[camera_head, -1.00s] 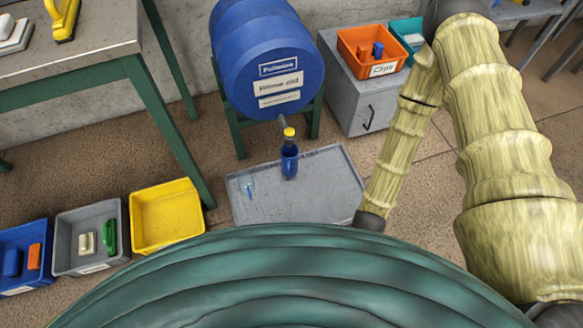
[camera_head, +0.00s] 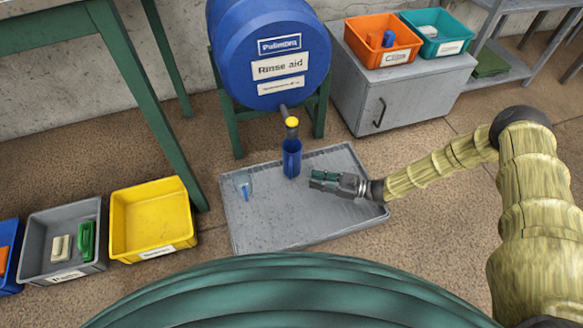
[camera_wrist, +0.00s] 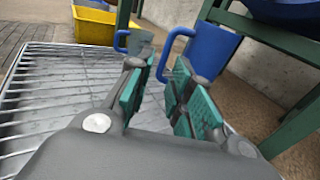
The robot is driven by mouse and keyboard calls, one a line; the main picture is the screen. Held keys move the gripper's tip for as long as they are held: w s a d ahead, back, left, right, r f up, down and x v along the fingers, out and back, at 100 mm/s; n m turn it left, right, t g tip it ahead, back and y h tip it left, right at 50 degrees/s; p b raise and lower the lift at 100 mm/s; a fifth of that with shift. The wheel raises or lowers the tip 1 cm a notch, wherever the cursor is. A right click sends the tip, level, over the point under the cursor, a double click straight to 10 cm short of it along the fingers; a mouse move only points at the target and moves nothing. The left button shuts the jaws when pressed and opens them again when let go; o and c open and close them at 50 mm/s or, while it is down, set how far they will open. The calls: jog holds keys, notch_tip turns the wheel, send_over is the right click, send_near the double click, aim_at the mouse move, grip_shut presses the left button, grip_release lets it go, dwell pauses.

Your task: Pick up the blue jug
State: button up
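The blue jug (camera_head: 291,158) stands upright on the grey drip tray (camera_head: 335,225), right under the yellow-topped tap of the blue barrel. In the wrist view the jug (camera_wrist: 209,50) is just beyond my fingers, with its handle (camera_wrist: 172,50) on its left side. My gripper (camera_head: 316,181) is over the tray, a little right of the jug and apart from it in the head view. Its green-padded fingers, also in the wrist view (camera_wrist: 158,97), are spread with an empty gap. The jug's lower part is hidden behind the right finger in the wrist view.
A clear cup with a blue handle (camera_head: 243,185) stands on the tray, left of the jug. The barrel (camera_head: 268,40) and its tap (camera_head: 291,122) hang over the jug. A grey cabinet (camera_head: 420,95) stands behind; a yellow bin (camera_head: 150,220) is at left.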

aim_at(290, 177)
jog(key=shift+w+d+t, duration=0.25)
jog(key=shift+w+t, duration=0.15)
jog(key=shift+w, duration=0.05)
jog(key=shift+w+a+r, duration=0.1)
jog(key=shift+w+a, duration=0.05)
jog(key=shift+a, duration=0.05)
jog(key=b+x, duration=0.1)
jog(key=x, duration=0.4)
jog(key=shift+b, duration=0.4)
jog(key=b+x, duration=0.1)
jog(key=x, duration=0.1)
jog(key=b+x, duration=0.1)
jog(key=x, duration=0.1)
jog(key=shift+s+a+b, duration=0.2)
jog(key=shift+s+b, duration=0.05)
jog(key=shift+b, duration=0.05)
jog(key=shift+w+a, duration=0.15)
jog(key=shift+a, duration=0.35)
grip_shut()
